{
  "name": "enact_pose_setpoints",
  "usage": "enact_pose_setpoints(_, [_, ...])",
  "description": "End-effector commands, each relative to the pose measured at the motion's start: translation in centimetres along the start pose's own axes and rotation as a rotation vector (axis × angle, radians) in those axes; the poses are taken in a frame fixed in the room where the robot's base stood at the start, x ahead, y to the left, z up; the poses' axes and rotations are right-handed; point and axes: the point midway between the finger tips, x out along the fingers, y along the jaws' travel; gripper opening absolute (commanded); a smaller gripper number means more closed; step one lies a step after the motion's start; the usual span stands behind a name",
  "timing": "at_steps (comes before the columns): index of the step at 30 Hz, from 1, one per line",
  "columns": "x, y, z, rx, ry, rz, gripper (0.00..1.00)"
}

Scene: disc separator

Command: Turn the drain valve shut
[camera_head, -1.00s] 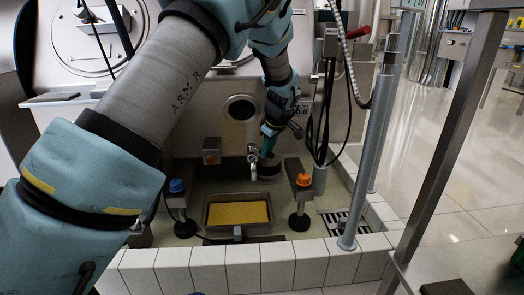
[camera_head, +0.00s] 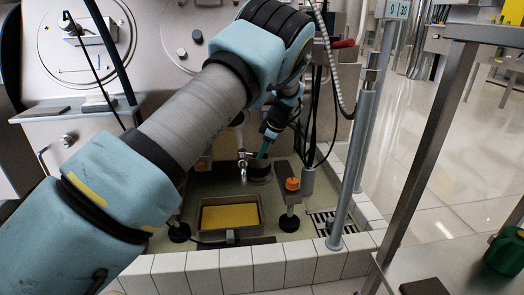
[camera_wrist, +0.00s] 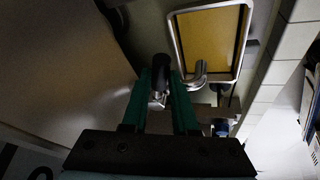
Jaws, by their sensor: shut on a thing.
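The drain valve shows as a small metal spout (camera_head: 243,172) above the tray in the head view. In the wrist view its bent metal spout (camera_wrist: 194,76) hangs over the tray's edge. My gripper (camera_head: 262,153) reaches down beside the valve from the right. In the wrist view its two green fingers (camera_wrist: 162,88) are closed around a black valve handle (camera_wrist: 161,70), whose end stands out between the fingertips. My fingers hide part of the valve body. The valve's exact angle is hard to tell.
A metal tray (camera_head: 204,229) with yellow contents sits below the spout in a white-tiled basin (camera_head: 236,269). A floor grate (camera_head: 324,224) and a grey post (camera_head: 357,160) are farther right. Cables hang behind my gripper.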

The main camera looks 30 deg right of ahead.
Motion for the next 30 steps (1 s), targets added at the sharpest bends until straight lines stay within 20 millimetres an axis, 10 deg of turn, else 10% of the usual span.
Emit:
enact_pose_setpoints(7, [0.1,0.0,-0.1,0.000,0.001,0.000,0.00])
enact_pose_setpoints(8, [0.1,0.0,-0.1,0.000,0.000,0.000,0.30])
enact_pose_setpoints(15, [0.1,0.0,0.0,0.001,0.000,0.000,0.57])
enact_pose_setpoints(30, [-3.4,0.1,-0.1,0.001,-0.001,0.002,0.57])
